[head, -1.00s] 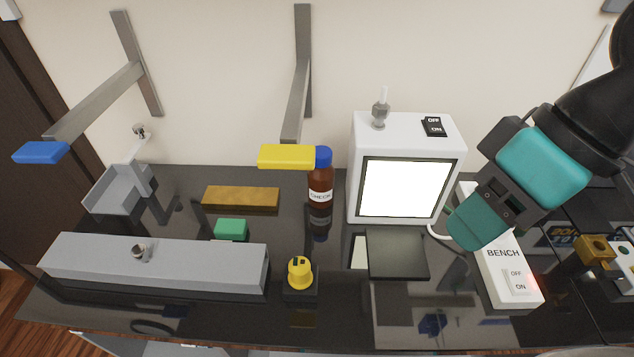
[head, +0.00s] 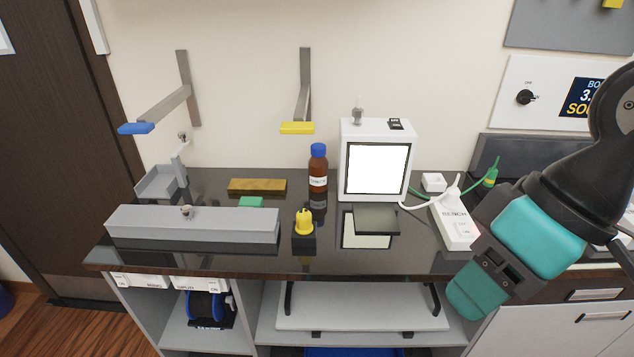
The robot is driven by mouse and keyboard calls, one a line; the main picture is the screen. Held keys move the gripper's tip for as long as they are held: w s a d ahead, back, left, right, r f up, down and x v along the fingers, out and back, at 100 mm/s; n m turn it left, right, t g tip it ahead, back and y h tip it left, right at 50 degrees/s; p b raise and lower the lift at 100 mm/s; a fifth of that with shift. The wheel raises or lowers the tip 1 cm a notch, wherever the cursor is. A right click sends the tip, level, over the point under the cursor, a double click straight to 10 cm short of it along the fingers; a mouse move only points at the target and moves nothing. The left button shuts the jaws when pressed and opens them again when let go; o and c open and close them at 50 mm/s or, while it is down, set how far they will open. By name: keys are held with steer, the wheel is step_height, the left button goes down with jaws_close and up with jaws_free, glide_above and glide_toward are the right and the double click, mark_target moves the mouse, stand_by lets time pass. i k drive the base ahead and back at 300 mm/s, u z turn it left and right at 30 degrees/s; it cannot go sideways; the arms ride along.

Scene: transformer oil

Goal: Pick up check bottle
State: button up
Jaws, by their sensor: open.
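The check bottle (head: 318,170) is a brown bottle with a blue cap and a white label. It stands upright on the dark glossy bench top, just left of the white box with the lit screen. My gripper (head: 476,300) is at the lower right, in front of the bench edge, well apart from the bottle. Its teal finger points down and left. Only part of the jaws shows, and nothing is seen held in them.
The white lightbox (head: 376,160) stands right of the bottle. A yellow-ended bracket (head: 297,128) juts from the wall above. A bench switch strip (head: 452,222) is at the right.

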mark_target(318, 164)
steer(key=u, duration=1.65)
steer(key=i, duration=0.95)
steer(key=z, duration=1.35)
